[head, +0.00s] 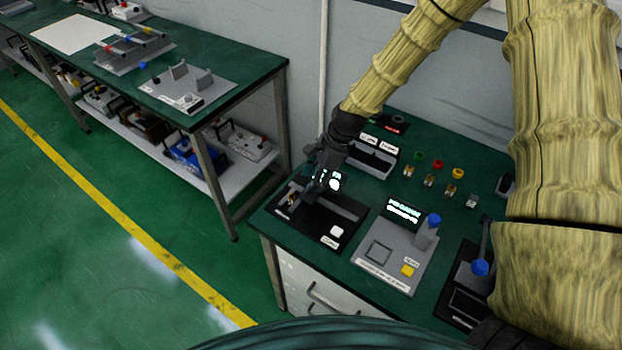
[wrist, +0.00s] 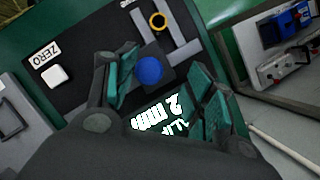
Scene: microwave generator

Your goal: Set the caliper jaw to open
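The caliper is a black base (head: 305,228) with a grey rail, on the green bench below my gripper (head: 315,188). In the wrist view its blue knob (wrist: 150,70) sits on the dark slider, between and slightly beyond my fingers. My gripper (wrist: 163,80) is open, with a finger on either side of the knob; contact cannot be told. A brass ring (wrist: 158,21) lies by the grey jaws (wrist: 170,38). The lit display (wrist: 160,115) shows "2 mm" and is partly hidden by my gripper. A white button (wrist: 54,76) stands beside the "ZERO" label.
A grey device with a blue knob (head: 434,220) and yellow button (head: 407,270) stands to the right. A grey box (head: 375,158) and several small parts lie behind. Another bench (head: 250,65) stands at the left, across a floor gap.

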